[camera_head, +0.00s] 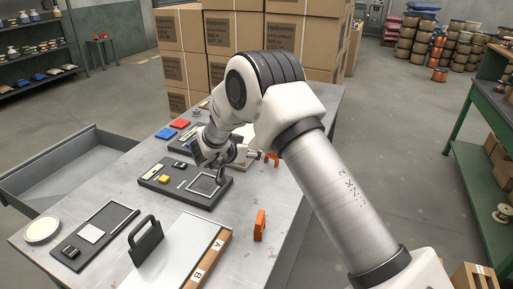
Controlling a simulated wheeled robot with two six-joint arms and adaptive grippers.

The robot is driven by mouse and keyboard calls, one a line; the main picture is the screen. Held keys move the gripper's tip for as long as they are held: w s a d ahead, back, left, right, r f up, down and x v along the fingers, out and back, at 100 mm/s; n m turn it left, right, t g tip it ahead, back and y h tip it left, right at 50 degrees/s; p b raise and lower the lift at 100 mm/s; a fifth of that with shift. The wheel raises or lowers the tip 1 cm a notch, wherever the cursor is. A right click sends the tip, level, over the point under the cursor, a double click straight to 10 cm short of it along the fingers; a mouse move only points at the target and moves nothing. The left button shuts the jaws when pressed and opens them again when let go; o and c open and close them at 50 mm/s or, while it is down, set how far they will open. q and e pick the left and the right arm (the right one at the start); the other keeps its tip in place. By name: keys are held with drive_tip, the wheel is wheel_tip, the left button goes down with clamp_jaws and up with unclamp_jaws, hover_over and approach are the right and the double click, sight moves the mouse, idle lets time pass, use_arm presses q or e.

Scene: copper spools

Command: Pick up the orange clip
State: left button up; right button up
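An orange clip (260,225) stands upright on the grey metal table, near its right edge and beside the lettered board. A second small orange piece (272,158) is farther back near the right edge, partly hidden by my arm; I cannot tell if it is also a clip. My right gripper (221,178) points down over the dark tray with the white square outline, behind and left of the front orange clip and apart from it. Its fingers are small and partly hidden, so its opening is unclear. My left gripper is out of view.
A black-handled tool (146,242), a lettered board (212,257), another dark tray (117,222) and a round white dish (42,230) occupy the front. Cardboard boxes (230,39) are stacked behind the table.

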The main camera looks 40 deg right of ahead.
drive_tip(key=x, duration=0.3)
drive_tip(key=p+x, duration=0.1)
drive_tip(key=x, duration=0.3)
drive_tip(key=s+p+x, duration=0.1)
drive_tip(key=x, duration=0.2)
drive_tip(key=shift+w+d, duration=0.15)
drive_tip(key=shift+d, duration=0.3)
drive_tip(key=shift+d+f, duration=0.2)
drive_tip(key=shift+d, duration=0.05)
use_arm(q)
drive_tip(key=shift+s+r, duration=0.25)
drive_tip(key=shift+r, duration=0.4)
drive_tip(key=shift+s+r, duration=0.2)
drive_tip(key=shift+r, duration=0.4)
use_arm(e)
drive_tip(key=shift+a, duration=0.1)
drive_tip(key=c, duration=0.7)
